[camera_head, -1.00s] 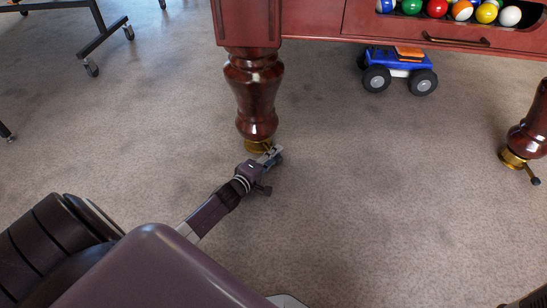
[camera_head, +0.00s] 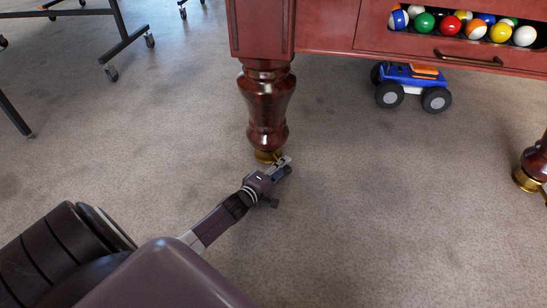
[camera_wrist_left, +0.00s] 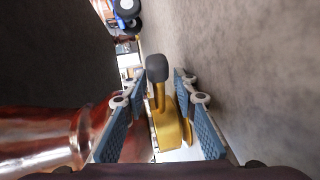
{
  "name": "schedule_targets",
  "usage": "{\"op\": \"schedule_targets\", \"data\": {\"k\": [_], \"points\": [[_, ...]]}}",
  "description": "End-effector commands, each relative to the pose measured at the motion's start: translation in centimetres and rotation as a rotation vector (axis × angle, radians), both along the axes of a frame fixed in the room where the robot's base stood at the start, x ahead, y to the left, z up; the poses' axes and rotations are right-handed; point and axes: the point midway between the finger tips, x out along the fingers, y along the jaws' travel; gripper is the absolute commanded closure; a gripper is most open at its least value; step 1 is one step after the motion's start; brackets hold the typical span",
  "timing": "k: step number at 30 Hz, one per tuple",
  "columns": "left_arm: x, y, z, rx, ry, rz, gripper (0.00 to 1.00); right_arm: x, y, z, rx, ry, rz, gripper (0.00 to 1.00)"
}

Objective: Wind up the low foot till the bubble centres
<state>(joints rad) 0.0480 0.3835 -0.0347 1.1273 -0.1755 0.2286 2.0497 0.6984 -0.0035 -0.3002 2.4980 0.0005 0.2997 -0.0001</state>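The pool table's near-left leg (camera_head: 268,110) is turned red-brown wood and ends in a brass foot (camera_head: 265,156) on the carpet. My left gripper (camera_head: 284,166) is low beside this foot, on its near right side. In the left wrist view, a brass lever with a dark rounded knob (camera_wrist_left: 157,68) stands between the two blue-padded fingers of the gripper (camera_wrist_left: 158,95). The fingers are apart, with gaps showing on both sides of the lever. A second brass foot (camera_head: 527,180) shows at the right edge. No bubble level is in view. My right gripper is not in view.
A blue toy truck (camera_head: 412,83) with an orange top stands under the table. Pool balls (camera_head: 462,24) lie in a tray above a handled drawer front. Black wheeled frames (camera_head: 122,40) stand at the upper left. Carpet right of the gripper is clear.

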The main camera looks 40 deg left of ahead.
Motion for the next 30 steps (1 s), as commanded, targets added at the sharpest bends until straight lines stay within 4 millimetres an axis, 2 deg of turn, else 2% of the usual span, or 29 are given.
{"op": "schedule_targets", "data": {"k": [12,18,22,30], "points": [[-7.5,-0.1,1.2,0.000,0.005,-0.001,0.74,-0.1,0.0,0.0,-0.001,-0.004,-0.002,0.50],[-10.2,-0.1,1.7,0.002,0.004,-0.001,0.74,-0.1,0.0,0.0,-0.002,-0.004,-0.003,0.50],[-11.0,-0.1,1.9,0.000,0.003,0.000,0.74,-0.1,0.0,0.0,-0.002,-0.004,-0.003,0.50],[-11.1,-0.1,2.0,0.001,0.002,0.000,0.74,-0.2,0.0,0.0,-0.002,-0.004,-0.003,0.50]]}}
